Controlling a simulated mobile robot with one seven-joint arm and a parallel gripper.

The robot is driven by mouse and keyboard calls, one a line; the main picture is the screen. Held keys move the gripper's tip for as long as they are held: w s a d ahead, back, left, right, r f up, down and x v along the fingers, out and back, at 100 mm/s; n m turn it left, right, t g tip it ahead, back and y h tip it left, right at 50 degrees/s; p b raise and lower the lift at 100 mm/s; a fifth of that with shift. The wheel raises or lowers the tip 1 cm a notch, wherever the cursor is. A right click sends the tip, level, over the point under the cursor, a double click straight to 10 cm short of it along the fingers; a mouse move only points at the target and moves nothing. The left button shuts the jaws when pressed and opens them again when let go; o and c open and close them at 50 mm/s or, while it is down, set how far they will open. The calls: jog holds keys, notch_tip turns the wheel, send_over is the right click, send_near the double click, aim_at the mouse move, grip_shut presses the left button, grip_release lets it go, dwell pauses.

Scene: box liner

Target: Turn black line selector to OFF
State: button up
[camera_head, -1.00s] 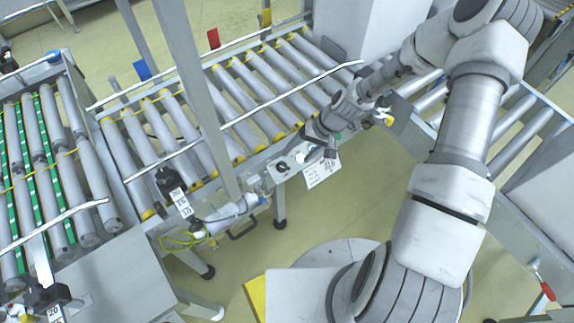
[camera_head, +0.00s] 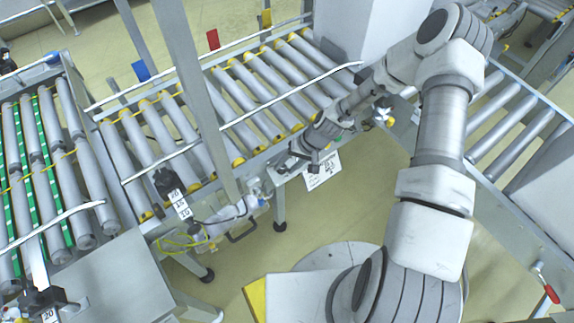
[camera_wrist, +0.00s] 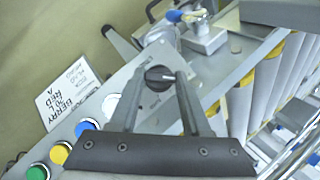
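The black line selector (camera_wrist: 158,77) is a round knob with a pale pointer mark on a grey control panel (camera_wrist: 142,104). It shows in the wrist view between the fingertips of my gripper (camera_wrist: 160,84). The fingers are apart, one on each side of the knob. I cannot tell whether either finger touches it. The pale mark points roughly to the right in the wrist view; no OFF lettering is readable. In the head view my gripper (camera_head: 296,160) is over the panel at the conveyor's front edge and hides the knob.
White (camera_wrist: 112,104), blue (camera_wrist: 86,127), yellow (camera_wrist: 60,152) and green (camera_wrist: 38,171) buttons line the panel. A white label card (camera_wrist: 68,96) hangs beside it. A roller conveyor (camera_head: 250,85) lies behind. A white cylindrical device (camera_head: 233,211) sits left of the panel in the head view.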

grip_shut()
jog(key=m+y+b, duration=0.2)
jog(key=m, duration=0.1)
jog(key=shift+d+f, duration=0.2)
jog(key=m+t+y, duration=0.1)
jog(key=m, duration=0.1)
jog(key=m+y+b, duration=0.1)
jog(key=m, duration=0.1)
jog(key=shift+s+m+t, duration=0.15)
jog(key=shift+m+t, duration=0.25)
dwell(0.3)
jog(key=o, duration=0.6)
grip_release()
